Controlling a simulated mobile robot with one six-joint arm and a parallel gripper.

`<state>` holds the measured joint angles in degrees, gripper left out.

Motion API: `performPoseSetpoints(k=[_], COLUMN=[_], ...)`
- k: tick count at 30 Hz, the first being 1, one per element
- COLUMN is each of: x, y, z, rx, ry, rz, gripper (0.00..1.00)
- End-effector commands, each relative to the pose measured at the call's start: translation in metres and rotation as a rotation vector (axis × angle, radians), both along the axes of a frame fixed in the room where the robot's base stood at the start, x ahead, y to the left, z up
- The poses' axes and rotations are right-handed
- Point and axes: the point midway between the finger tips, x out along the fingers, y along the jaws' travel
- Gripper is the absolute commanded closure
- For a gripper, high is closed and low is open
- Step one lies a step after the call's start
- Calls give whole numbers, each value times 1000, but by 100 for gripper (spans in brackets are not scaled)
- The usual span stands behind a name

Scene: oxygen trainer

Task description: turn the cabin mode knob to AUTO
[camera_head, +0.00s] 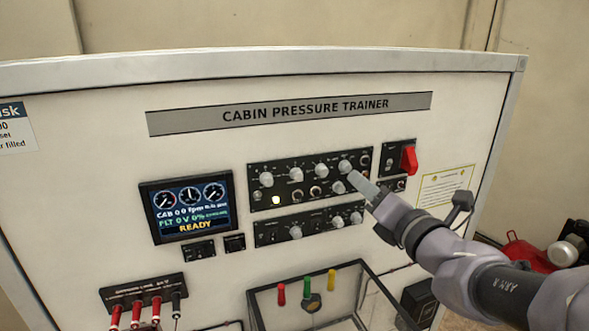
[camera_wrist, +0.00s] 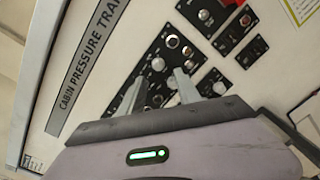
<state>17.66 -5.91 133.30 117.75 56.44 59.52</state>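The cabin mode knob cannot be told by its label, because the small lettering is unreadable. The upper black control panel (camera_head: 275,188) carries several pale round knobs; one large pale knob (camera_head: 345,167) is at its upper right, just left of my gripper's tip. My gripper (camera_head: 358,181) is in front of the panel's right part. In the wrist view its two fingers (camera_wrist: 160,75) stand apart with a gap between them. A pale knob (camera_wrist: 158,64) shows just beyond the fingertips, at the gap. I see nothing held. Whether a finger touches a knob cannot be told.
A lower black panel (camera_head: 310,222) has more knobs. A red switch guard (camera_head: 409,159) is close on the right. A display (camera_head: 187,208) reading READY is at left. An open-topped clear box (camera_head: 262,312) juts out below. Red items (camera_head: 525,252) lie at far right.

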Motion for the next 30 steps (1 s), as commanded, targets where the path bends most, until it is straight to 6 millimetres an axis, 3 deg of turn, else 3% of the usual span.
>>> performPoseSetpoints(k=[3, 7, 12, 19, 25, 30], x=[30, 50, 61, 61, 61, 61], y=[9, 14, 18, 17, 17, 17], z=[1, 1, 0, 0, 0, 0], rx=[1, -1, -2, -2, -2, -2], ry=[1, 0, -1, -1, -1, -1], rz=[3, 1, 1, 0, 1, 1], gripper=[60, 60, 60, 60, 100, 100])
